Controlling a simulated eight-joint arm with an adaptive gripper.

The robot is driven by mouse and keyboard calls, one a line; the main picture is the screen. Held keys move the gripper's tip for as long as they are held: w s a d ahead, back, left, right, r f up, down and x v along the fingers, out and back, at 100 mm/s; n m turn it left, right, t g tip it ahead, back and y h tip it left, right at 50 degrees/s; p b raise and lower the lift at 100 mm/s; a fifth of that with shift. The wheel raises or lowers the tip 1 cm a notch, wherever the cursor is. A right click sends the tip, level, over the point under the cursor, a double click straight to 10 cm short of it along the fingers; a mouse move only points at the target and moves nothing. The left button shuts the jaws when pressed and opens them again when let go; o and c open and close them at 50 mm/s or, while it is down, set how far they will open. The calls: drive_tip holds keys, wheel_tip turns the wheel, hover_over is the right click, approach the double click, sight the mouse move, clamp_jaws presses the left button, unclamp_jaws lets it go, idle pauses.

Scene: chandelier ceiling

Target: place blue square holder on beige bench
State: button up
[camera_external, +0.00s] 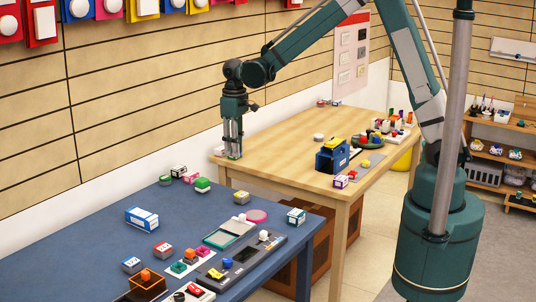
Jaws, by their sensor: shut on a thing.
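The beige bench (275,140) is a light wooden table in the middle of the view. My gripper (233,156) points straight down at its near left corner, with the fingertips at or just above the top. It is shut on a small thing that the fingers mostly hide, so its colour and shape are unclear. A blue box-like holder (326,163) with something yellow in its top stands on the bench's right part. I cannot tell whether this is the blue square holder of the task.
Small blocks, a dark green tray (369,143) and a grey plate crowd the bench's right end; its middle is clear. A blue table (85,238) in front holds a blue-and-white box (141,218), small blocks and trays. A slatted wall stands behind.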

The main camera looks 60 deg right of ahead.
drive_tip(key=s+a+n, duration=0.2)
drive_tip(key=a+n, duration=0.3)
drive_tip(key=a, duration=3.8)
wheel_tip(320, 180, down, 5)
drive_tip(key=shift+s+a+f, duration=0.1)
drive_tip(key=shift+s+f, duration=0.05)
drive_tip(key=shift+f+b, duration=0.4)
drive_tip(key=shift+f, duration=2.75)
drive_tip(key=shift+f, duration=1.85)
drive_tip(key=shift+f+b, duration=0.1)
drive_tip(key=shift+b, duration=0.2)
